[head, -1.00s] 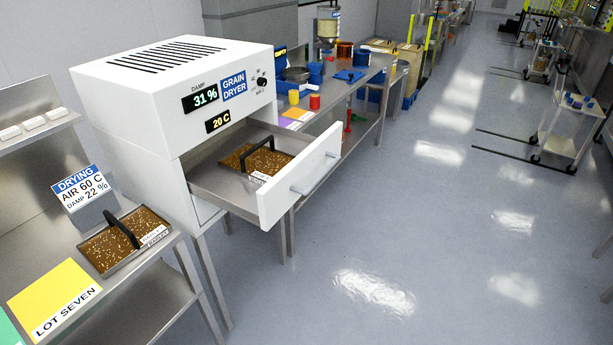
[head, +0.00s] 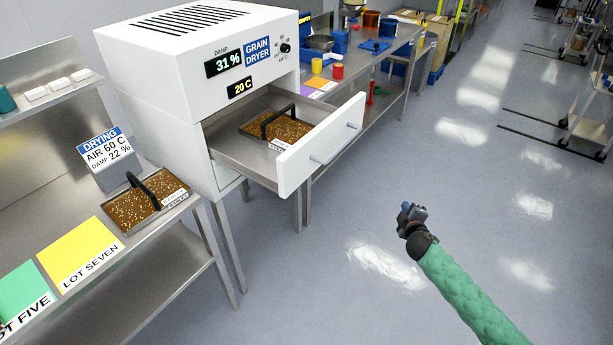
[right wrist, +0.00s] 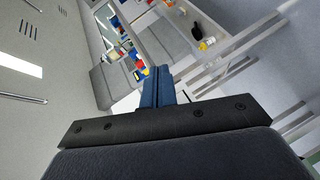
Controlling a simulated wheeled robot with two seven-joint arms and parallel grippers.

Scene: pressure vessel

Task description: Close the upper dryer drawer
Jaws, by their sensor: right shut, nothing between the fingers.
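The white grain dryer (head: 150,70) stands at the left centre in the head view. Its upper drawer (head: 326,143) is pulled well out, with a bar handle (head: 336,146) on its white front. A tray of brown grain (head: 284,128) with a dark handle lies inside the drawer. My right gripper (head: 408,208) is shut and empty, over the floor in front and to the right of the drawer front, apart from it. Its closed blue fingers (right wrist: 157,86) show in the right wrist view. My left gripper is not in view.
A steel bench (head: 180,255) at the left holds a second grain tray (head: 133,208), a drying sign (head: 104,150) and coloured lot mats. A bench (head: 388,50) with cups stands behind the dryer. The floor (head: 480,190) right of the drawer is clear.

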